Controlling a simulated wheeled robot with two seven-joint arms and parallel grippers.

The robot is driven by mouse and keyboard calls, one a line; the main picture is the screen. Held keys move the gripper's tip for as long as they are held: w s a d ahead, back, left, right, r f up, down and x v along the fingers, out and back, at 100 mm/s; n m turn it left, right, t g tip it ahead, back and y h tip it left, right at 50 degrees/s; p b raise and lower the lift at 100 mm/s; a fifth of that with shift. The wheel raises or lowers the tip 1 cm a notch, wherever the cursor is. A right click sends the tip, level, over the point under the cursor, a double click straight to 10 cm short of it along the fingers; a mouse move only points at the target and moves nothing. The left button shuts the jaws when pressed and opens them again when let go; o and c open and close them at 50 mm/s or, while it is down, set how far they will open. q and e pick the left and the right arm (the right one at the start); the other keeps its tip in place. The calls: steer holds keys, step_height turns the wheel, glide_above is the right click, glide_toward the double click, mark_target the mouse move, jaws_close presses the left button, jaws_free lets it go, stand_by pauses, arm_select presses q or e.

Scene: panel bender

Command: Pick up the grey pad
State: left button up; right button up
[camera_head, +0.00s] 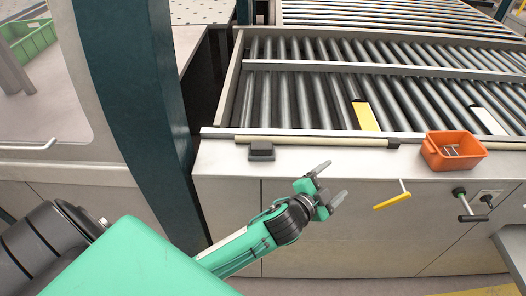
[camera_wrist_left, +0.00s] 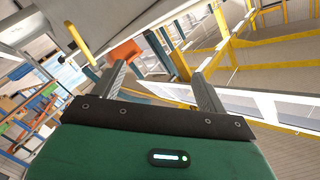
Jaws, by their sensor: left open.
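The grey pad (camera_head: 262,151) is a small dark grey block on the light ledge in front of the roller conveyor, near the ledge's left end. My left gripper (camera_head: 330,182) is open and empty, in front of the ledge, to the right of the pad and nearer to me. Its two fingers point to the upper right in the head view and are apart from the pad. The left wrist view shows the open fingers (camera_wrist_left: 162,85) with nothing between them. I cannot make out the pad in that view. My right gripper is not in view.
An orange bin (camera_head: 453,150) with small items stands on the ledge at right. A pale rod (camera_head: 315,140) lies along the ledge behind the pad. A yellow handle (camera_head: 392,201) and dark knobs (camera_head: 468,205) stick out from the cabinet front. A dark teal post (camera_head: 135,100) stands left.

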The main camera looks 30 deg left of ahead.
arm_select(q)
steer(key=s+d+r+m+g+h, duration=0.1)
steer(key=d+r+m+g+h, duration=0.6)
steer(key=m, duration=0.5)
steer(key=s+d+r+m+g+h, duration=0.1)
steer(key=d+r+m+g+h, duration=0.2)
steer(key=d+r+m+h, duration=0.55)
steer(key=m+g+y, duration=0.9)
steer(key=m+y, duration=0.7)
steer(key=y, duration=0.8)
glide_toward(262, 145)
steer(key=shift+h, duration=0.25)
steer(key=x, duration=0.5)
steer(key=shift+w+a+f+b, duration=0.15)
steer(key=shift+a+b, duration=0.15)
steer(key=shift+p+x, duration=0.7)
steer(key=shift+x, duration=1.9)
steer(key=c, duration=1)
